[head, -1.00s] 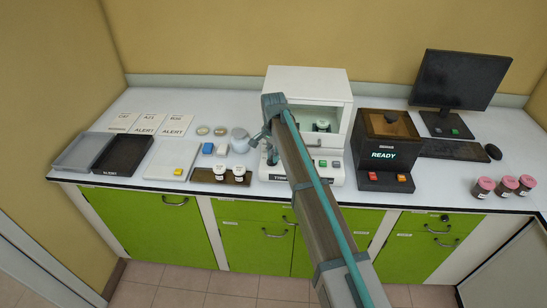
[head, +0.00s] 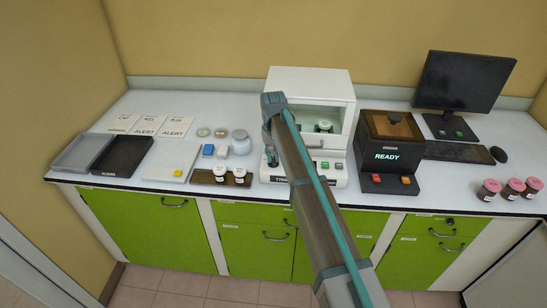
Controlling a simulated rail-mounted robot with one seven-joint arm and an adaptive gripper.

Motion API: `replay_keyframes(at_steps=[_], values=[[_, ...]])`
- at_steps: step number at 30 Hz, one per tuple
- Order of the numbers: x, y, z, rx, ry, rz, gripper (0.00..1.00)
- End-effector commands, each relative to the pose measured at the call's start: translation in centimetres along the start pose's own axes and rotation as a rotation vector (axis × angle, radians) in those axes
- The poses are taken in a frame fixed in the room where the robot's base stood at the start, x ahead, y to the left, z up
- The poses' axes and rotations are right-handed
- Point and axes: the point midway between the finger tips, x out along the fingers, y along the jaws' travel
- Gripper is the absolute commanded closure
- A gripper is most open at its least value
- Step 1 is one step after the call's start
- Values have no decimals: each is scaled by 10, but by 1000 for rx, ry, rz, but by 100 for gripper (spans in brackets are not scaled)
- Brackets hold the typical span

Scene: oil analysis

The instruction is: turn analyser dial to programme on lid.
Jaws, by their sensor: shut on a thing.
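The white analyser (head: 312,80) stands at the back middle of the bench, with a clear window and a jar with a pale lid (head: 324,124) inside. Any marking on that lid is too small to read. My gripper (head: 272,163) is at the left of the analyser's front panel, fingers pointing down, shut on what I take to be the dial. The dial itself is hidden behind the fingers and arm, so its setting cannot be seen. Green and red buttons (head: 331,166) show to the right on the panel.
A black unit reading READY (head: 387,157) stands right of the analyser, near a monitor (head: 465,85). Two white-lidded jars (head: 220,173) sit on a dark tray to the left. Pink-lidded jars (head: 514,187) stand far right. My arm crosses the front middle.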

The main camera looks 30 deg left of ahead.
Motion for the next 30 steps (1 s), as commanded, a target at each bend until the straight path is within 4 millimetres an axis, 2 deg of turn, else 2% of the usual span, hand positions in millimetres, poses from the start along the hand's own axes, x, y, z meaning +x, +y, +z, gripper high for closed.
replay_keyframes(at_steps=[18, 30], values=[[0, -4, 1, -553, 0, 0, 100], [0, -5, 2, -737, 0, 0, 100]])
